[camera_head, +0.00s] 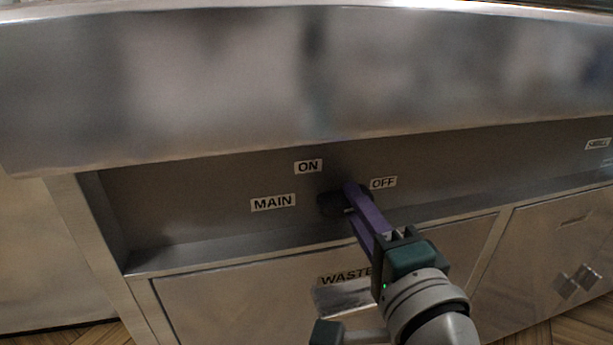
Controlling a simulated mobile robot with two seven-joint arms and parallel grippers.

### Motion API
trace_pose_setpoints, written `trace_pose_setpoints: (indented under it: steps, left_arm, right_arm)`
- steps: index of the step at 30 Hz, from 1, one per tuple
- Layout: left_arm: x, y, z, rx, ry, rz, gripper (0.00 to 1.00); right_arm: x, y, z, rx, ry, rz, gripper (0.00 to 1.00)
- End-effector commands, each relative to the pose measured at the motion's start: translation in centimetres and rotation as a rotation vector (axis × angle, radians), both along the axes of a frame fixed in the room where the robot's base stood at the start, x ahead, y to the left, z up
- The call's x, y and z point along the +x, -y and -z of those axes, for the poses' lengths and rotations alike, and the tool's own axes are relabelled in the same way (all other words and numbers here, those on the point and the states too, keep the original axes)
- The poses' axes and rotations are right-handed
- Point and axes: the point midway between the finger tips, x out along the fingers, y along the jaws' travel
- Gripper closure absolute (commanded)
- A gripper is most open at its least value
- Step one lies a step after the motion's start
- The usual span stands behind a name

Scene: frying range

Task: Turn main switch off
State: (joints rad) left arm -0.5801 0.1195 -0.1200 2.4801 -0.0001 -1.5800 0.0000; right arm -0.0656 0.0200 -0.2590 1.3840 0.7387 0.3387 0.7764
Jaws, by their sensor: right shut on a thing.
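The main switch (328,204) is a dark round knob on the recessed metal panel, between the MAIN label (273,202) and the OFF label (383,183). The ON label (308,166) is above it. My right gripper (350,198) reaches in from the lower right, and its purple fingers are shut on the knob. The fingers cover the knob's right part, so which way it points cannot be told. My left gripper is not in view.
A wide steel front (200,85) overhangs the panel from above. Below are a drawer labelled WASTE (343,277), partly hidden by my right arm, and a cabinet door (540,260) with handles at the right. A SMALL-looking label (598,144) sits at the far right.

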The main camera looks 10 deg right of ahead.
Motion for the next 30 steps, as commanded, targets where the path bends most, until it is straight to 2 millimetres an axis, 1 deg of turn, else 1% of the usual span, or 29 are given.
trace_pose_setpoints:
  steps: [9, 23, 24, 30]
  left_arm:
    - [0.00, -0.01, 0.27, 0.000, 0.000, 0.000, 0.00]
    - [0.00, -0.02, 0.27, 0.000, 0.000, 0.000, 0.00]
    - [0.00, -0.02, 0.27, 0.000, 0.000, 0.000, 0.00]
    - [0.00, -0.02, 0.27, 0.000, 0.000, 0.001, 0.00]
  right_arm:
    - [-0.02, 0.00, 0.09, 0.092, -0.003, 0.000, 1.00]
    - [-0.01, 0.00, 0.07, 0.107, -0.004, 0.000, 1.00]
    - [-0.01, 0.00, 0.07, 0.107, -0.004, 0.000, 0.70]
    - [-0.01, 0.00, 0.07, 0.105, -0.004, 0.000, 0.48]
